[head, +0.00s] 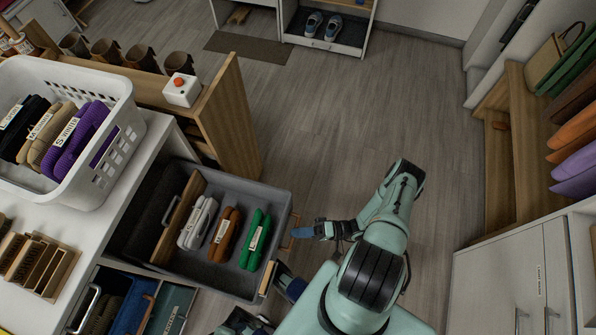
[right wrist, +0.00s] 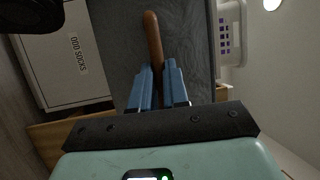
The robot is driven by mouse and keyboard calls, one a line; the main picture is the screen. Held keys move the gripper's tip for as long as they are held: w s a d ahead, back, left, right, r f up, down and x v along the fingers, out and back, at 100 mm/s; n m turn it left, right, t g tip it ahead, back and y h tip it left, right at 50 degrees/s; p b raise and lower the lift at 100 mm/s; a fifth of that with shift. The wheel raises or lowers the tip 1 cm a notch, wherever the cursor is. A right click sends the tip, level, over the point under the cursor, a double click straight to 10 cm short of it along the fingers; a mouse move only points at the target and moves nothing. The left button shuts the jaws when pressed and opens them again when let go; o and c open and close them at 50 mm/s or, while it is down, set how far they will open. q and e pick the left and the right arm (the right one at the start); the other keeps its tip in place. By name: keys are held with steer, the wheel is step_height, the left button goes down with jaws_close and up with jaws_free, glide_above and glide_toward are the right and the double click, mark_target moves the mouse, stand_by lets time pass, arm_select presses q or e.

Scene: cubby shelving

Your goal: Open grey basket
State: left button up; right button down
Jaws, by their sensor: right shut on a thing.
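The grey basket (head: 228,178) stands pulled out of the white shelf unit at the left in the head view. It holds a grey, a brown and a green folded item, each with a paper label. Its brown handle (head: 291,240) is on the side facing my right gripper. My right gripper (head: 303,232) is at this handle, with its arm reaching in from the lower right. In the right wrist view the two blue fingers (right wrist: 158,82) are on either side of the brown handle (right wrist: 153,38), shut on it. My left gripper is not in view.
A white laundry basket (head: 95,88) with folded items stands on the shelf top. A wooden panel (head: 228,120) rises beyond the grey basket. Open floor (head: 330,120) lies ahead. White cabinets (head: 520,280) and a wooden rack (head: 500,150) stand at the right.

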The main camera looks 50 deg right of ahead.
steer(key=c, duration=1.1)
jaws_free()
steer(key=b+v, duration=0.2)
steer(key=v, duration=1.1)
steer(key=shift+s+d+f, duration=0.1)
